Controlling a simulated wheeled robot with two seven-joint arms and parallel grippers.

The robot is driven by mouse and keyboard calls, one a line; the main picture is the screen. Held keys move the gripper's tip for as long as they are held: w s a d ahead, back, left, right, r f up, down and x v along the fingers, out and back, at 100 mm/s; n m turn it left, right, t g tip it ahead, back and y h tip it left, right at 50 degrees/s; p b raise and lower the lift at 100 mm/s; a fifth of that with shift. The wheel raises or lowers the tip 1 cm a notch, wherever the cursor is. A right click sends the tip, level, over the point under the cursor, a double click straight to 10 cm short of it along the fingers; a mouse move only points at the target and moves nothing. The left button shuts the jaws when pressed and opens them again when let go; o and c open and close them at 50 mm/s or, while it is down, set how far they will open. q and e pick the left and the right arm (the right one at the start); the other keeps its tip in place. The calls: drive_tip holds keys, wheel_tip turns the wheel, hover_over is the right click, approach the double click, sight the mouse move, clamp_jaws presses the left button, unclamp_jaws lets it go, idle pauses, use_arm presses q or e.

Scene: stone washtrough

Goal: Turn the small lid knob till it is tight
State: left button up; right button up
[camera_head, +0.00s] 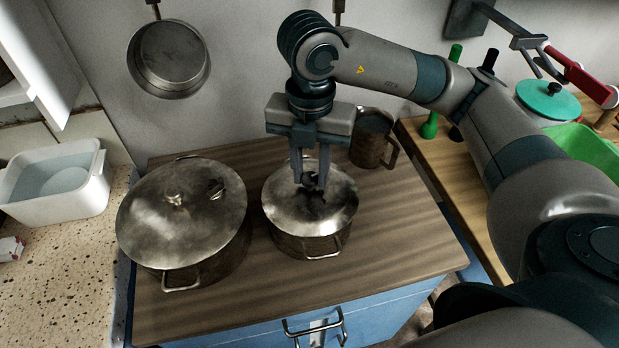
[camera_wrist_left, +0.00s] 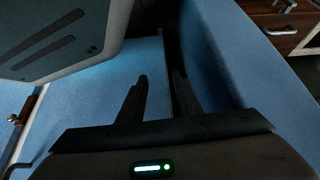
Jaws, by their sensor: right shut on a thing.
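The small pot (camera_head: 300,235) stands on the wooden counter, its round metal lid (camera_head: 335,205) seated on top. My right gripper (camera_head: 310,183) points straight down over the lid. It is shut on the small dark lid knob (camera_head: 309,179), one finger on each side, and the fingers partly hide it. My left gripper (camera_wrist_left: 159,78) shows only in the left wrist view. Its two fingers are apart with nothing between them, in front of blue panels.
A larger lidded pot (camera_head: 185,215) stands close on the left. A pan (camera_head: 168,60) hangs on the wall. The wooden counter (camera_head: 400,240) is clear at front right. A white basin (camera_head: 60,185) sits far left.

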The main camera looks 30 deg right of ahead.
drive_tip(key=shift+m, duration=0.9)
drive_tip(key=m+p, duration=0.1)
drive_tip(key=m, duration=0.2)
drive_tip(key=m+p, duration=0.1)
drive_tip(key=m, duration=0.1)
drive_tip(key=shift+m, duration=0.4)
use_arm(q)
drive_tip(key=w+d+r+t, duration=0.1)
drive_tip(key=d+r+t, duration=0.1)
drive_tip(key=d, duration=0.1)
use_arm(e)
drive_tip(key=shift+m+p, duration=0.35)
drive_tip(key=shift+m, duration=0.25)
drive_tip(key=shift+p, duration=0.4)
drive_tip(key=shift+m+p, duration=0.3)
drive_tip(key=shift+p, duration=0.2)
use_arm(q)
drive_tip(key=s+a+f+g, duration=0.3)
drive_tip(key=s+a, duration=0.1)
drive_tip(key=s, duration=0.4)
drive_tip(key=shift+s+a+f+p, duration=0.15)
drive_tip(key=shift+s+f+p, duration=0.05)
drive_tip(key=shift+s+p, duration=0.15)
